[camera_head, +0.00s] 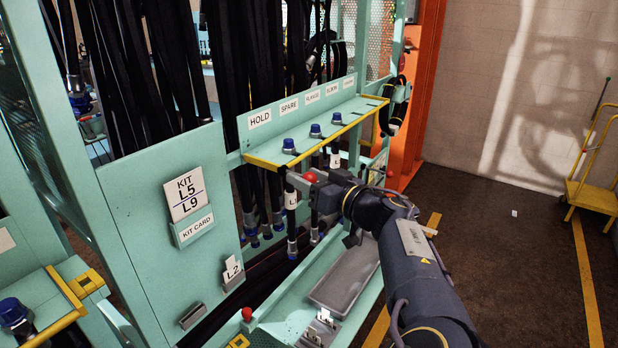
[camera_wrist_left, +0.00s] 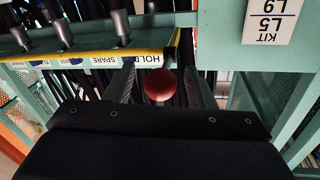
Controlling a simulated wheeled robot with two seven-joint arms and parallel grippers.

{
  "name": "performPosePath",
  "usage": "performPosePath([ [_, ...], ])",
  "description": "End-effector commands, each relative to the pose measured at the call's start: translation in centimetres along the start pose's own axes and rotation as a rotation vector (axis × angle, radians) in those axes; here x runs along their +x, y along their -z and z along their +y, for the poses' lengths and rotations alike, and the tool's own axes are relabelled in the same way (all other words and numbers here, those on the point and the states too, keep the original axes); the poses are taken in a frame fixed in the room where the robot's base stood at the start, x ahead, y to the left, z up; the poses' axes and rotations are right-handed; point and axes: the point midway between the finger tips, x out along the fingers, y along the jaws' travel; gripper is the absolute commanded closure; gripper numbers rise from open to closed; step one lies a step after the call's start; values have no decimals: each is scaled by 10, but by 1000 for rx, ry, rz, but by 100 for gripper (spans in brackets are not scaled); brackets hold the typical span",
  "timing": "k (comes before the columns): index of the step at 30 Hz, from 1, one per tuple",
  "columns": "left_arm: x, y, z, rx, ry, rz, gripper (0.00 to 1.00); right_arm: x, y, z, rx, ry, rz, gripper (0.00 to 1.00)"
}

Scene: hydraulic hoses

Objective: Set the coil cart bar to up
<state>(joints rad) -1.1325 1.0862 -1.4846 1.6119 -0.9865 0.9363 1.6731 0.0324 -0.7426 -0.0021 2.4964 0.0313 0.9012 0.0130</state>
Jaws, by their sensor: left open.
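A red ball knob (camera_head: 310,177) shows beside the fingers of my left gripper (camera_head: 303,184), just below the yellow-edged hose shelf. In the left wrist view the red knob (camera_wrist_left: 160,85) appears between the two dark, open fingers of the gripper (camera_wrist_left: 164,92), with space on both sides. I cannot tell whether it is fully between them in depth. A second red knob (camera_head: 247,313) stands low on the teal frame. Which part is the coil cart bar is unclear. My right gripper is not in view.
The shelf (camera_head: 318,139) carries blue-capped fittings and HOLD and SPARE labels close above the gripper. Black hoses (camera_head: 291,220) hang just left of it. A grey tray (camera_head: 345,280) lies below. A yellow cart (camera_head: 595,185) stands far right, with open floor before it.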

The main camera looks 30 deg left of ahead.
Motion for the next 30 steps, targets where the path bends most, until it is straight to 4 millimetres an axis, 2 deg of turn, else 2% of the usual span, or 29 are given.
performPosePath([
  [2,0,0,0,0,0,0,50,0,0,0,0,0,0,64],
  [13,0,0,0,1,0,0,99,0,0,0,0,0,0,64],
  [23,0,4,-1,-2,-4,-17,100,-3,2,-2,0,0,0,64],
  [30,1,26,-5,-27,-24,-119,100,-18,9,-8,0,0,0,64],
])
